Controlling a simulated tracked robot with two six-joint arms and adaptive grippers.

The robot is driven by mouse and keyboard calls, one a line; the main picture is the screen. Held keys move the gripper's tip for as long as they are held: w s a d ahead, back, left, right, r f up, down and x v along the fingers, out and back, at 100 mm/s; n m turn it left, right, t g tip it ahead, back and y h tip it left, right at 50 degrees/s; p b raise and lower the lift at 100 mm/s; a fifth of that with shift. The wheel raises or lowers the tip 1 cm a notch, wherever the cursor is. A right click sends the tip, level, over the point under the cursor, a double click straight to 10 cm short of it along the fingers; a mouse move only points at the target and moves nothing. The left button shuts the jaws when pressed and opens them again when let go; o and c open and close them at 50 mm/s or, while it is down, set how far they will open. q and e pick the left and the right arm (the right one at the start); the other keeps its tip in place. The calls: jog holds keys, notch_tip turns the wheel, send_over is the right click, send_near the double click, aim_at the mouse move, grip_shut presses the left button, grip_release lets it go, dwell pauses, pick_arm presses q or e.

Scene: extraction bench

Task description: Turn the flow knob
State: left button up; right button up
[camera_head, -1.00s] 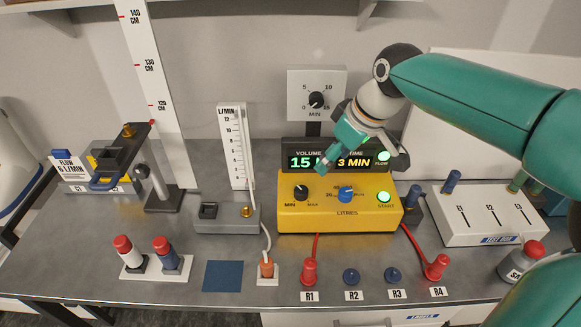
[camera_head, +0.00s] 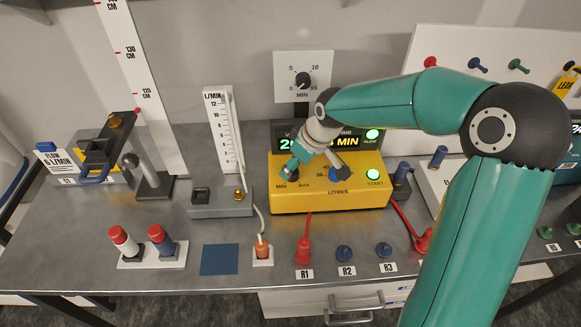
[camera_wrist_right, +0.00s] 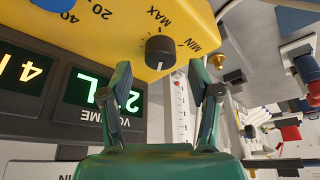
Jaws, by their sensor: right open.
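The flow knob is the small black knob (camera_wrist_right: 160,50) between the MIN and MAX marks on the yellow unit (camera_wrist_right: 110,28). In the head view the yellow unit (camera_head: 330,200) stands mid-bench, and my gripper largely covers the knob there. My right gripper (camera_head: 289,169) reaches down over the unit's left part. In the right wrist view my right gripper (camera_wrist_right: 160,72) is open, with a finger to each side below the knob. The fingers look apart from the knob, and nothing is between them. My left gripper is not in view.
A blue knob (camera_head: 341,174) and a lit green START button (camera_head: 374,174) sit right of the flow knob. A display (camera_head: 345,142) stands behind. A flow tube scale (camera_head: 221,130) stands to the left. A red plug (camera_head: 303,252) with its cable is in front.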

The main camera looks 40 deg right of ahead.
jog(key=shift+x, duration=1.4)
jog(key=shift+c, duration=0.2)
